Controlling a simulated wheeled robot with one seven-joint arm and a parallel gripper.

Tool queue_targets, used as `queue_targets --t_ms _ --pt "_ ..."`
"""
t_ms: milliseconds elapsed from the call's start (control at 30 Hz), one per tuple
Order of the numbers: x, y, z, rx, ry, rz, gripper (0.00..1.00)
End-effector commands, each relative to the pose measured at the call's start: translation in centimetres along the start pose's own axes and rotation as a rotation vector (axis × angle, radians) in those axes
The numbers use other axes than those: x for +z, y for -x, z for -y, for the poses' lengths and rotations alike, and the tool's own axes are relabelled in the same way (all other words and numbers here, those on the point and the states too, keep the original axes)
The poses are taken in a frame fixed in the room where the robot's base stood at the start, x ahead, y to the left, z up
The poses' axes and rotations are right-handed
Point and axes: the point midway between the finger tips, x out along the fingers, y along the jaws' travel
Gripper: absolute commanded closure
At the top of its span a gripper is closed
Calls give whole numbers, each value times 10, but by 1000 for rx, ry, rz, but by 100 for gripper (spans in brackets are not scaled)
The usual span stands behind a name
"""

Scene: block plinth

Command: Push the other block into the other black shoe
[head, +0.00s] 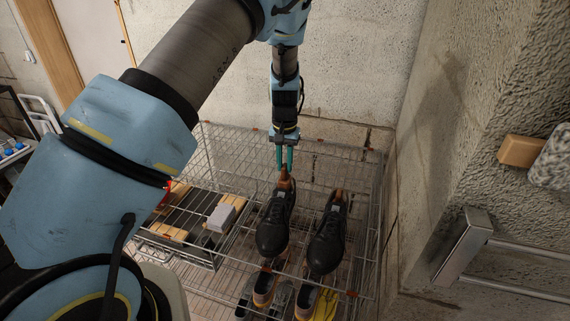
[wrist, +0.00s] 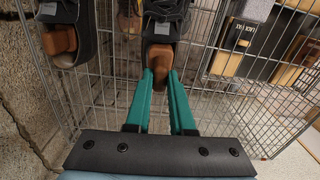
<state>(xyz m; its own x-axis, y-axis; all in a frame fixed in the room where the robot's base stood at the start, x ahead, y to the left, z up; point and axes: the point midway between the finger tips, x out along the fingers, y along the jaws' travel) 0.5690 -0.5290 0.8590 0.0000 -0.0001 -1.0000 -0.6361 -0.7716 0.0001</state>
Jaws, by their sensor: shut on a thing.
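Two black shoes stand side by side on a wire rack, the left shoe (head: 273,226) and the right shoe (head: 327,238). My gripper (head: 287,166), with green fingers, points down at the heel end of the left shoe and is shut on a brown block (head: 285,183). In the wrist view my gripper (wrist: 160,76) has this block (wrist: 158,56) between its fingertips, at the opening of that shoe (wrist: 164,20). Another brown block (head: 339,194) sits at the heel opening of the right shoe; it also shows in the wrist view (wrist: 60,40). How deep each block sits is unclear.
The wire rack (head: 350,160) has raised mesh sides close to a rough wall. A grey box (head: 220,217) and wooden pieces lie left of the shoes. More shoes (head: 265,288) lie in front, lower down. A metal rail (head: 465,245) is at right.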

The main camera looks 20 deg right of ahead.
Motion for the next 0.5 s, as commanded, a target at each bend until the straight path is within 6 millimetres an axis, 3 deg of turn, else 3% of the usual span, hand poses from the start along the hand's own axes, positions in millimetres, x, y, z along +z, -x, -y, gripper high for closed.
queue_targets --t_ms 500 --pt "0 -9 0 1 0 0 100"
